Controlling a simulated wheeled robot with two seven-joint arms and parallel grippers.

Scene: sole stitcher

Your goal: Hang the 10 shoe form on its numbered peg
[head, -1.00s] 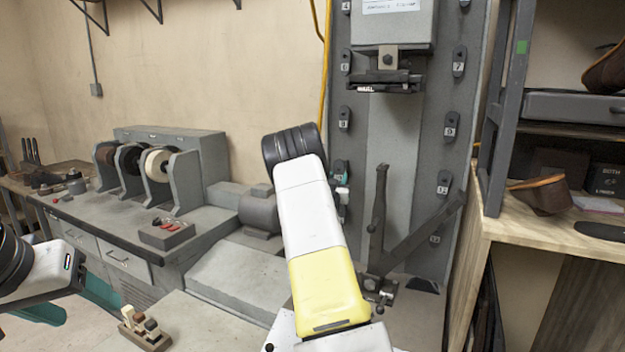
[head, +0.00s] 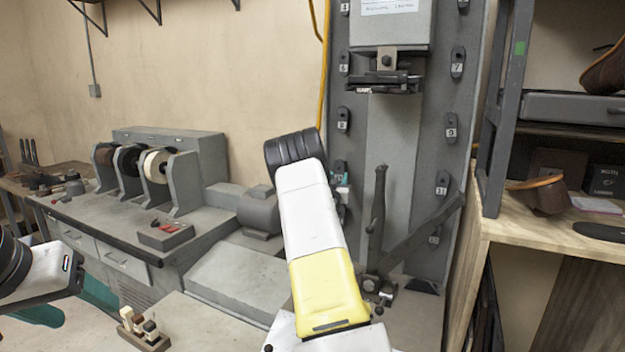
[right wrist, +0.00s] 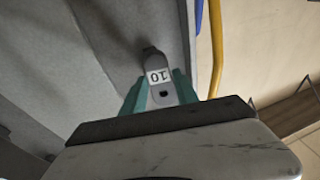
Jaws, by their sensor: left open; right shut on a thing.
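My right gripper (right wrist: 160,94) has its teal fingers shut on both sides of a small grey shoe form (right wrist: 158,86) with a white label reading 10, upside down in the right wrist view. A dark round spot shows near its end closest to the gripper, and a dark knob at its far end. In the head view the right gripper (head: 342,182) is at the left edge of the grey machine column (head: 390,140), partly behind my arm. I cannot tell whether the form is on its peg. My left gripper (head: 68,304) is open and empty at lower left.
Numbered dark pieces sit along the column, such as 8 (head: 343,122), 7 (head: 457,66) and 9 (head: 451,128). A grey lever (head: 378,215) stands in front. A bench with wheels (head: 155,165) is at left, a wooden shelf (head: 540,235) at right. A yellow cable (head: 326,70) runs beside the column.

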